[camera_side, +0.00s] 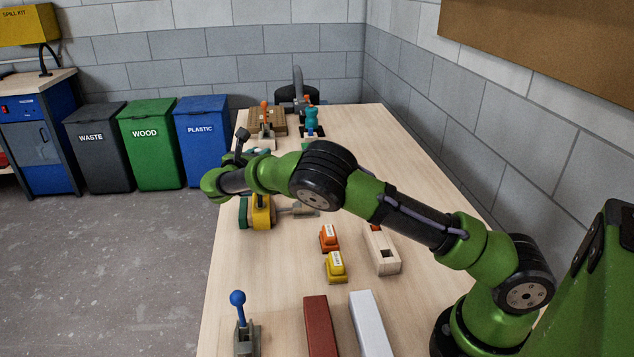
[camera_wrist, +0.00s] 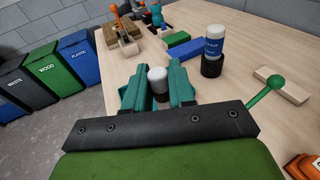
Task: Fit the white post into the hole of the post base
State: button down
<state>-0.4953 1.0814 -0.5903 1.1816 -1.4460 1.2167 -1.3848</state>
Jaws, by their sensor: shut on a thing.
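A pale wooden block with a square hole (camera_side: 391,266), which looks like the post base, lies further back, partly behind my arm. In the wrist view my gripper (camera_wrist: 159,88) has its teal fingers closed on a small dark thing with a rounded white top (camera_wrist: 158,74). Its lower part is hidden, and I cannot tell what it is. In the side view my arm hides the fingertips.
A red batten (camera_side: 320,325) lies left of the white post. Orange (camera_side: 328,240) and yellow (camera_side: 336,268) labelled pieces sit left of the block. A blue-knobbed lever (camera_side: 238,300) stands at the front left.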

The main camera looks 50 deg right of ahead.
jog(key=shift+w+f, duration=0.15)
jog(key=shift+f, duration=0.75)
jog(key=shift+w+f, duration=0.15)
jog(key=shift+f, duration=0.75)
jog(key=shift+f, duration=0.1)
jog(key=c, duration=0.9)
grip_release()
jog(key=shift+c, duration=0.2)
